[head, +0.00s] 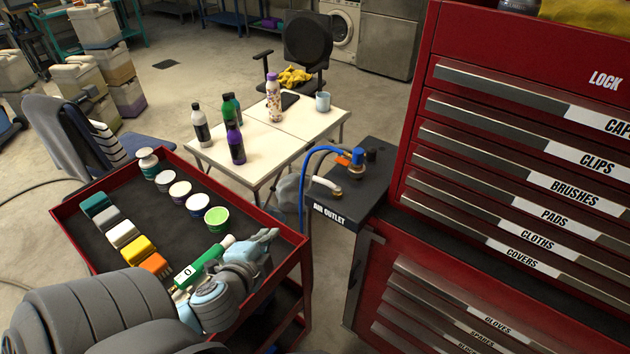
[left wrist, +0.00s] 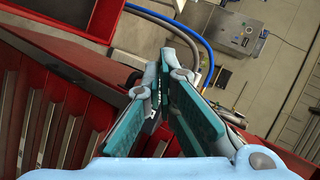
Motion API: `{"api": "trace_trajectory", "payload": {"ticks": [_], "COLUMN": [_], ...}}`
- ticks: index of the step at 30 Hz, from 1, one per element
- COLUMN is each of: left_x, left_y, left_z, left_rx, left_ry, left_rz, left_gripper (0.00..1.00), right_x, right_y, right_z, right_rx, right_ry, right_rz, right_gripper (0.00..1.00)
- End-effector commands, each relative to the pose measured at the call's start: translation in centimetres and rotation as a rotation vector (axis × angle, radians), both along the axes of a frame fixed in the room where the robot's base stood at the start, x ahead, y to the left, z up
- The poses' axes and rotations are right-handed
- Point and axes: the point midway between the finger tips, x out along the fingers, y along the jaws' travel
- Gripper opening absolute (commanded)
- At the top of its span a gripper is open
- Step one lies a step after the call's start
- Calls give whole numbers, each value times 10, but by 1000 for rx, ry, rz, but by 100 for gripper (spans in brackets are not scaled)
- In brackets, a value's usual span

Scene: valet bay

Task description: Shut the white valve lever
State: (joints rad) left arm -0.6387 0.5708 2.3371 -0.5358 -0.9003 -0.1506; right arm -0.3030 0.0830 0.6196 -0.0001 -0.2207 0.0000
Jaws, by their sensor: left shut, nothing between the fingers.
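The white valve lever (head: 324,184) stands on a brass fitting on top of the dark box marked AIR OUTLET (head: 368,190). It points up and left from the fitting. A blue hose (head: 308,165) and an orange and blue valve part (head: 352,158) are beside it. My left gripper (head: 272,236) is over the right part of the red cart, below and left of the lever, and apart from it. In the left wrist view its fingers (left wrist: 163,75) are shut and empty. I cannot make out the lever in that view. My right gripper is not in view.
The red cart (head: 302,262) holds tubs, coloured blocks and a green item (head: 205,262) close by my left gripper. A white table (head: 220,165) with bottles stands behind. The red drawer cabinet (head: 410,180) stands close on the right of the outlet box.

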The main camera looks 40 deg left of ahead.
Motion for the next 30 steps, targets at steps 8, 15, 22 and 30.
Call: {"api": "trace_trajectory", "payload": {"ticks": [8,15,22,30], "left_x": [39,83,131,162], "left_y": [-26,-17,-8,-3], "left_z": [62,53,43,36], "left_rx": [322,315,313,314], "left_ry": [-141,-143,-141,-138], "left_rz": [-321,-313,-313,-315], "left_gripper": [0,0,0,0], "right_x": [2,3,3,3], "right_y": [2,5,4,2], "right_z": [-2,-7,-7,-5], "right_rx": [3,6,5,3], "right_ry": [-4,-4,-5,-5], "right_rz": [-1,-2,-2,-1], "right_gripper": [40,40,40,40]}}
